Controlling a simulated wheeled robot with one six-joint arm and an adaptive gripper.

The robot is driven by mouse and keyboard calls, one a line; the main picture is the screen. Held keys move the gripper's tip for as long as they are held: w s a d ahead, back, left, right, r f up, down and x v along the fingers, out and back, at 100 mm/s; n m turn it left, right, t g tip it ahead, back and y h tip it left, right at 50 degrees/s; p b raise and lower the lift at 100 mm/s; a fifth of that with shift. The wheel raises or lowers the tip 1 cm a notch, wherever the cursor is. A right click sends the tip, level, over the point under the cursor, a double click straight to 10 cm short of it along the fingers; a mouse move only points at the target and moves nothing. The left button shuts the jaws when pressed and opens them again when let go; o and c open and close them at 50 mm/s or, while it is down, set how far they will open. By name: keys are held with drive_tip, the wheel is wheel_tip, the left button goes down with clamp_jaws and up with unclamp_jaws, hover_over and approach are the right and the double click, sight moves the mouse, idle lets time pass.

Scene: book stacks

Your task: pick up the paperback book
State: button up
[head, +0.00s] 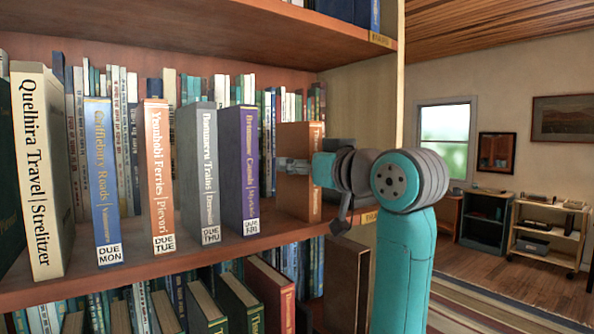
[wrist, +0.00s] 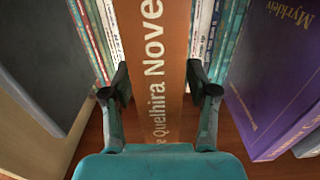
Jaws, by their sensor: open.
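An orange-brown book (head: 301,140) stands upright at the right end of the shelf in the head view, partly hidden by my arm. It also shows in the wrist view (wrist: 155,30), with white lettering reading in part "Quelhira Nove" on its spine. Which book is the paperback I cannot tell from the covers alone. My gripper (head: 294,166) is open at this book. In the wrist view my gripper (wrist: 158,78) has one finger on each side of the spine; whether they touch it I cannot tell.
A purple book (head: 242,160) stands beside it, then a grey book (head: 197,160), an orange book (head: 158,170) and a blue book (head: 103,170). In the wrist view the purple book (wrist: 265,70) is on the right. Thin books stand behind. The shelf above (head: 200,30) limits height.

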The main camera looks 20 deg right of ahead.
drive_tip(key=shift+w+a, duration=0.2)
drive_tip(key=shift+w, duration=0.4)
clamp_jaws()
drive_tip(key=shift+r, duration=0.1)
